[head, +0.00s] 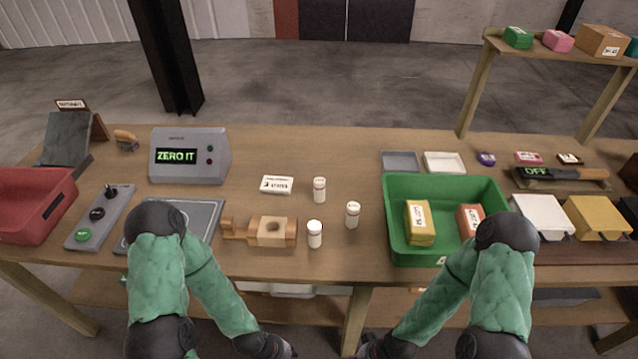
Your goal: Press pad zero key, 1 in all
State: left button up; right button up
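A grey control pad (98,217) lies at the left of the table, with a green key (83,235) at its near end, a dark key (97,213) in the middle and a black knob (111,192) at its far end. The key labels are too small to read. Behind it to the right, a grey detector box (188,156) shows "ZERO IT" in green. My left gripper (282,348) and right gripper (368,348) are low at the bottom edge, below the table front, apart from the pad. Their fingers are cut off or too dark to judge.
A red bin (38,203) stands left of the pad, and a grey plate (202,215) lies to its right, partly behind my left arm. White bottles (315,235) and a wooden fixture (272,231) stand mid-table. A green tray (398,235) with packets is at right.

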aim_at(97, 213)
jog(key=u, duration=1.65)
jog(key=j+z, duration=0.15)
jog(key=i, duration=0.05)
